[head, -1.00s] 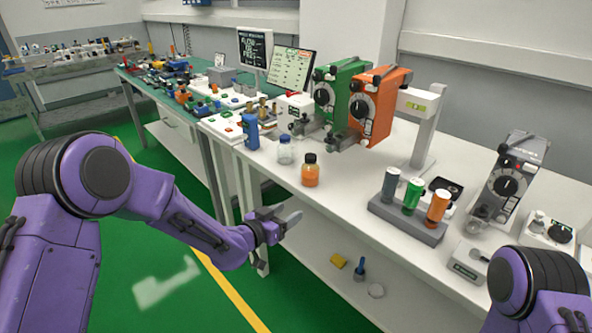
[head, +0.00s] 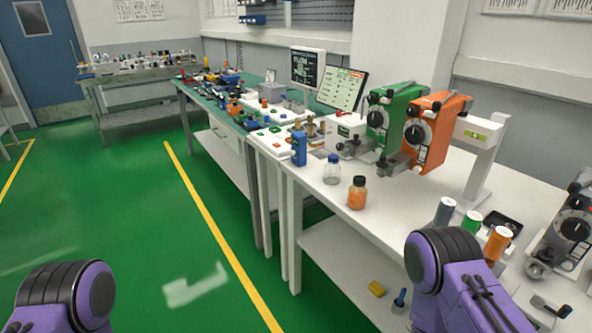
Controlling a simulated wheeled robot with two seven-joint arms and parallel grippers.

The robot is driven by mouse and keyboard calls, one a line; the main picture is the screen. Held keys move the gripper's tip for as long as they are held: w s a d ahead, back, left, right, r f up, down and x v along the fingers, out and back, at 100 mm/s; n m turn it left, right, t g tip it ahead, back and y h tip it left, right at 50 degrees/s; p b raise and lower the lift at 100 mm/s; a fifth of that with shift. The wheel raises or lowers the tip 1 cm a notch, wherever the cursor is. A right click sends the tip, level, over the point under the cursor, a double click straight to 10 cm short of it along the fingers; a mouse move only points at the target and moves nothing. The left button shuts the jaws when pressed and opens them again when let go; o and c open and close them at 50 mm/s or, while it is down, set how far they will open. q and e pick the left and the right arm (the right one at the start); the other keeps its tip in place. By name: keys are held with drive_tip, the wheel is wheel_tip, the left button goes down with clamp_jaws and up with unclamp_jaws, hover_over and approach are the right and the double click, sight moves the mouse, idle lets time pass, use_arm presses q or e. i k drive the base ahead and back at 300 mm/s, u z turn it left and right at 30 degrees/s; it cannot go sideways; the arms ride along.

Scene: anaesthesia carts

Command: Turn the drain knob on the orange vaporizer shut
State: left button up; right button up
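The orange vaporizer (head: 437,133) hangs on the white stand at the back of the white bench, just right of the green vaporizer (head: 393,112). A round black dial (head: 417,130) is on its front. A grey fitting (head: 392,165) sticks out at its lower left, and a small pale knob (head: 418,170) shows at its bottom edge. I cannot tell from here which is the drain knob or how it is turned. Parts of both my arms show at the bottom, well apart from the vaporizer. Both grippers are out of view.
An orange-filled bottle (head: 357,194), a clear jar (head: 332,170) and a blue bottle (head: 299,146) stand on the bench left of the vaporizers. Grey, green and orange cylinders (head: 497,243) stand in front right. The green floor left of the bench is clear.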

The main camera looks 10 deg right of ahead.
sight(381, 173)
drive_tip(key=u, duration=1.05)
drive_tip(key=i, duration=2.2)
drive_tip(key=z, duration=4.3)
